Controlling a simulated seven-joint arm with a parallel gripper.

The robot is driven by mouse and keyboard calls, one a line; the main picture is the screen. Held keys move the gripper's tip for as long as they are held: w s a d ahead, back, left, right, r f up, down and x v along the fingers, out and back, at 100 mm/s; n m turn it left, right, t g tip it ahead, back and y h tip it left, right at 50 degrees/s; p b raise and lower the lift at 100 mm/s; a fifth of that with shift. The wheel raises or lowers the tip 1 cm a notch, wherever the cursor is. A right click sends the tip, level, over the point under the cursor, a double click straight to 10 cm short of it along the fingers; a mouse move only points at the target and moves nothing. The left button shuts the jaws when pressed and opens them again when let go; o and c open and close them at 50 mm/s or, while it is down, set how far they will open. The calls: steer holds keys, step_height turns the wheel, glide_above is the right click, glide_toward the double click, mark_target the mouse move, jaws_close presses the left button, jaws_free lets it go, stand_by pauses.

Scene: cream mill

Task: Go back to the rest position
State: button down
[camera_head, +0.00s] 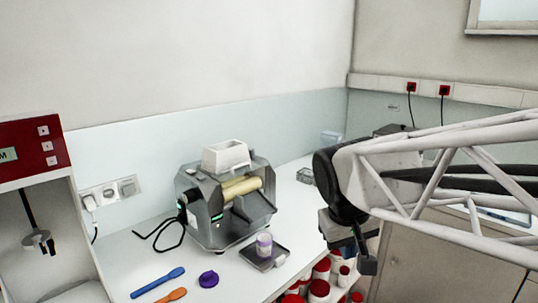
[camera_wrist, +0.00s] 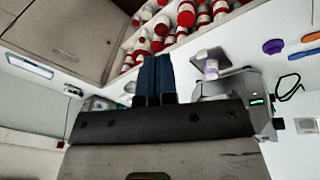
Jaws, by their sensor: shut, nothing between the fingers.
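My gripper (camera_head: 367,264) hangs from the dark wrist at the right in the head view, apart from everything on the bench. In the wrist view my gripper (camera_wrist: 154,60) shows its two dark blue fingers side by side, shut and empty. The cream mill (camera_head: 226,200), grey with yellowish rollers and a white hopper, stands on the bench left of my gripper. It also shows in the wrist view (camera_wrist: 236,88). A small jar with a purple label (camera_head: 264,246) stands upright on a dark flat plate (camera_head: 256,262) in front of the mill.
A purple lid (camera_head: 209,278), a blue spatula (camera_head: 158,282) and an orange spatula (camera_head: 171,296) lie on the white bench. Several red-capped containers (camera_head: 320,289) stand below my gripper's left. A red-topped device (camera_head: 35,145) is at the far left. A cabinet (camera_head: 430,262) is under my arm.

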steer(key=s+d+f+m, duration=0.1)
steer(key=s+d+f, duration=0.1)
steer(key=s, duration=0.3)
steer(key=s+d+f+m+y, duration=0.1)
steer(key=s+f, duration=0.2)
steer(key=s, duration=0.3)
steer(key=shift+s+d+f+y, duration=0.15)
steer(key=shift+s+d+y, duration=0.15)
steer(key=shift+d, duration=0.05)
